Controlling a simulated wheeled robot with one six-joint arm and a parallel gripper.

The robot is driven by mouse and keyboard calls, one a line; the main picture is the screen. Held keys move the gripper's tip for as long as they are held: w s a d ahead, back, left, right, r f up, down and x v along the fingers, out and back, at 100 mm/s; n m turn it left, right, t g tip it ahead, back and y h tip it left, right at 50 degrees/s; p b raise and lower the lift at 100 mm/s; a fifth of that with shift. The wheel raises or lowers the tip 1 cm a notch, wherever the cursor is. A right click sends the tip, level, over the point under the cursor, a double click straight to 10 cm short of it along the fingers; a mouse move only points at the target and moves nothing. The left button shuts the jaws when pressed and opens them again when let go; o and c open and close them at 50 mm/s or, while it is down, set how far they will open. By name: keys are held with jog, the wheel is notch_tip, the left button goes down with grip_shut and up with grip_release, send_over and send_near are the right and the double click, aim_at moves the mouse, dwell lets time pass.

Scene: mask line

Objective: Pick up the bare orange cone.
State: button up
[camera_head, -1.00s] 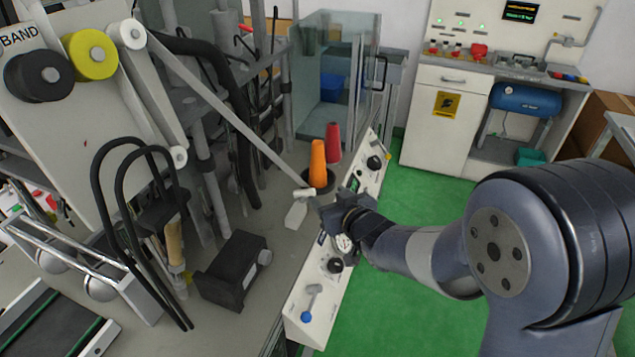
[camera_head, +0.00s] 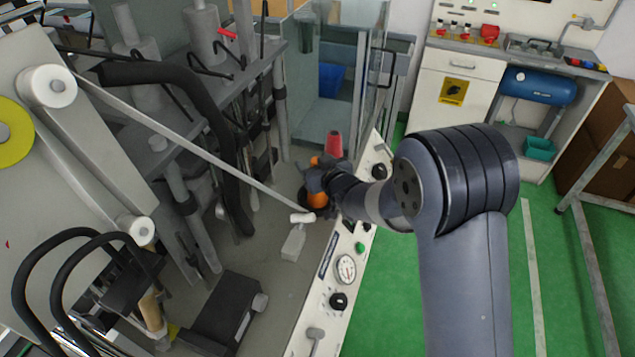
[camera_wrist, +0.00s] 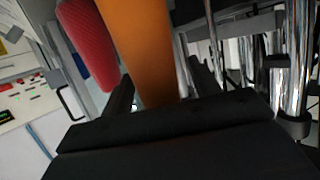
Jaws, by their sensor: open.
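The bare orange cone (camera_head: 317,199) stands on the machine's grey top. My gripper (camera_head: 318,178) is at it in the head view and covers its middle, so only bits of orange show above and below. In the wrist view the orange cone (camera_wrist: 143,45) rises between the two open fingers (camera_wrist: 160,88), one on each side. I cannot tell whether either finger touches it. A red cone (camera_head: 334,145) stands just behind it, and the red cone also shows left of the orange one in the wrist view (camera_wrist: 88,45).
The control panel (camera_head: 345,262) edges the machine on the right. Metal posts (camera_wrist: 290,70) stand right of the cone in the wrist view.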

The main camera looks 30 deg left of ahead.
grip_shut()
dwell(0.7)
